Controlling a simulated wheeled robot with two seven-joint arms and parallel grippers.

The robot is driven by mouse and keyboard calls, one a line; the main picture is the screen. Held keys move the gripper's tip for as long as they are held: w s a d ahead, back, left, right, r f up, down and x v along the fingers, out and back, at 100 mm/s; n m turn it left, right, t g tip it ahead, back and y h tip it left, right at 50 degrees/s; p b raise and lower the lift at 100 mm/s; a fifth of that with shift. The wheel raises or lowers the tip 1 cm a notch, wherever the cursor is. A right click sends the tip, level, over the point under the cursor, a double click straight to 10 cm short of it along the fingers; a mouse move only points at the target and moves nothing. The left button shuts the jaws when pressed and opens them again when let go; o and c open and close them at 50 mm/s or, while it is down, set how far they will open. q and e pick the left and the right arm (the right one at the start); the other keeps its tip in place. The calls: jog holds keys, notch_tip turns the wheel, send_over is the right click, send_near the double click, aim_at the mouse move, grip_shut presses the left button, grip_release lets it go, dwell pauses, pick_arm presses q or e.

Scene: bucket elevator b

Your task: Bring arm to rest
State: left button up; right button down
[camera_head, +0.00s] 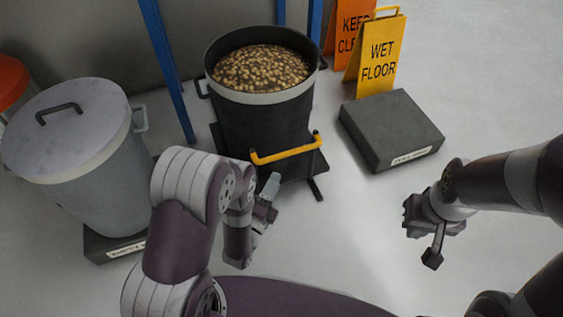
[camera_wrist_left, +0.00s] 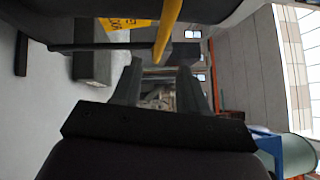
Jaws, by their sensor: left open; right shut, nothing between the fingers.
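My left gripper (camera_head: 268,193) is in front of the black bucket, just below its yellow bar (camera_head: 285,155). In the left wrist view my left gripper (camera_wrist_left: 160,78) has its two fingers apart with nothing held between them. The yellow bar (camera_wrist_left: 168,30) shows there beyond the fingertips; whether they touch it I cannot tell. My right gripper (camera_head: 432,258) is at the right over bare floor, shut and empty. Parts of my left gripper are hidden by its own wrist in the head view.
The black bucket (camera_head: 262,97) is full of brown lumps and stands between blue posts (camera_head: 167,70). A lidded grey bin (camera_head: 95,185) stands on a base at left. A dark low platform (camera_head: 385,125) and a wet floor sign (camera_head: 380,55) are at right. Floor around my right gripper is clear.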

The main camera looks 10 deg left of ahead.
pick_arm(q)
jog(key=shift+s+a+f, duration=0.1)
jog(key=shift+s+a, duration=0.05)
jog(key=shift+s, duration=0.55)
